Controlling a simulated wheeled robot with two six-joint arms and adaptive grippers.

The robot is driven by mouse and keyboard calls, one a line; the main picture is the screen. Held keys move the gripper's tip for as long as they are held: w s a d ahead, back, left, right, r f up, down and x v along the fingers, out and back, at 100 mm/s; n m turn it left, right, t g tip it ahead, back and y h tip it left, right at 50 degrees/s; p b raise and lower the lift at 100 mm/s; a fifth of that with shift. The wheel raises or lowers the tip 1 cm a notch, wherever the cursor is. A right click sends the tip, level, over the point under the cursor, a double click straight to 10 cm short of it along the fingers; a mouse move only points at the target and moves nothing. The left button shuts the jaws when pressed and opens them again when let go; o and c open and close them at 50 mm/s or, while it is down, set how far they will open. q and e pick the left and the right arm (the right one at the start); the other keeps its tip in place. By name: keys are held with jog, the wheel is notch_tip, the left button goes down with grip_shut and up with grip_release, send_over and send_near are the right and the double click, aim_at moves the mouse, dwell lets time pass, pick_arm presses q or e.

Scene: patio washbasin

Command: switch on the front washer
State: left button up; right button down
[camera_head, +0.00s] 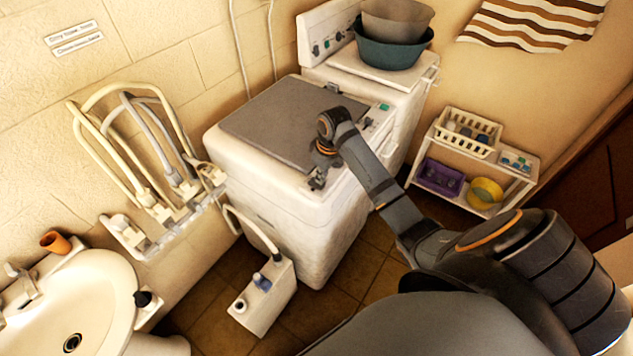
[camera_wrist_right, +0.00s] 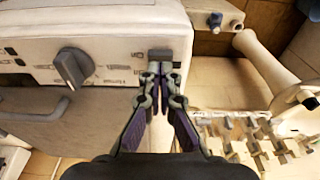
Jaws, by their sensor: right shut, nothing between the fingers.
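The front washer (camera_head: 262,205) is a white top-loader with a grey lid (camera_head: 285,118), against the wall in the middle of the head view. My right gripper (camera_head: 317,183) is at the near corner of its top, shut and empty. In the wrist view, the washer's white control panel (camera_wrist_right: 112,25) carries a dark grey knob (camera_wrist_right: 73,67) and a small grey button (camera_wrist_right: 160,55) beside printed lettering. The closed fingertips of my right gripper (camera_wrist_right: 160,70) are just below that button in the picture; I cannot tell whether they touch it. My left gripper is not in view.
A second white machine (camera_head: 385,75) with stacked basins (camera_head: 393,40) stands behind. Hoses on a wall rack (camera_head: 150,225) and a white canister (camera_head: 262,298) are left of and in front of the washer. A shelf cart (camera_head: 478,165) stands right; a sink (camera_head: 85,295) is lower left.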

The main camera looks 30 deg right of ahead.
jog(key=shift+f, duration=0.65)
jog(key=shift+r+p, duration=0.75)
jog(key=shift+r, duration=2.8)
